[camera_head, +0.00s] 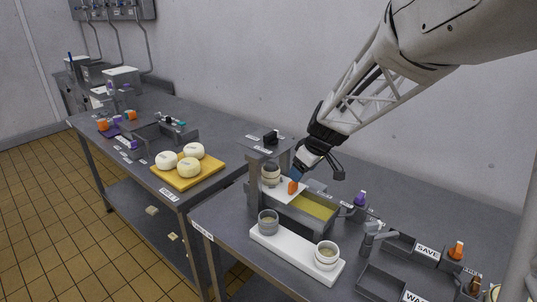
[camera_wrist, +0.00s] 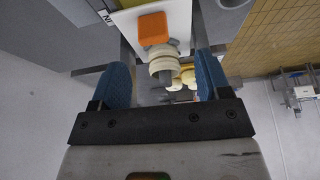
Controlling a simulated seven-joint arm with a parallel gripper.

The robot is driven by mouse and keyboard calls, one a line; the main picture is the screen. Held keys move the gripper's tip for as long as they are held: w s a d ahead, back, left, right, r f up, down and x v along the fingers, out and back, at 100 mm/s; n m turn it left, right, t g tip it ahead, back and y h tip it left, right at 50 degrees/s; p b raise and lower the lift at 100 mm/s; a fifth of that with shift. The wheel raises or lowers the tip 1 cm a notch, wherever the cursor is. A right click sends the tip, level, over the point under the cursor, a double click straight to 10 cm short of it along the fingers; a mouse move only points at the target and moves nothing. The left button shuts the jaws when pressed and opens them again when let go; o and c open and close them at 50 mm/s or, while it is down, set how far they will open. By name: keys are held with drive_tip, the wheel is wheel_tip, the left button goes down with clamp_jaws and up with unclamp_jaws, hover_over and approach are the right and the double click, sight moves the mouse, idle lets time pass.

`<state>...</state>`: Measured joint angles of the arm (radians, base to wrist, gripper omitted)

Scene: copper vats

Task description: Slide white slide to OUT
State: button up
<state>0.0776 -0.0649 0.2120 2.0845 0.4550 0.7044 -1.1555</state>
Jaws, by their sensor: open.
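The white slide (camera_head: 283,191) is a flat white plate on a grey trough holding yellow material (camera_head: 313,206). An orange knob (camera_head: 293,187) stands up on the plate. In the wrist view the white slide (camera_wrist: 172,14) and its orange knob (camera_wrist: 153,28) are at the top, beyond my fingertips. My gripper (camera_head: 298,174) is just above and beside the knob, pointing down toward it. In the wrist view my gripper (camera_wrist: 164,75) has two blue fingers spread wide apart with nothing held between them. A label beside the slide in the wrist view reads IN.
A stack of cream rings (camera_head: 271,173) stands by the slide's left edge. A white board (camera_head: 296,252) with two round cups lies in front. A yellow board (camera_head: 188,178) with cheese-like rounds is on the left table. SAVE and WASTE-like bins (camera_head: 400,246) are at right.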

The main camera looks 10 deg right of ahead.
sight(294, 184)
drive_tip(key=shift+w+f, duration=0.35)
drive_tip(key=shift+w, duration=0.35)
drive_tip(key=shift+f, duration=0.15)
drive_tip(key=shift+x, duration=3.75)
drive_tip(key=shift+c, duration=0.3)
drive_tip(key=c, duration=1.2)
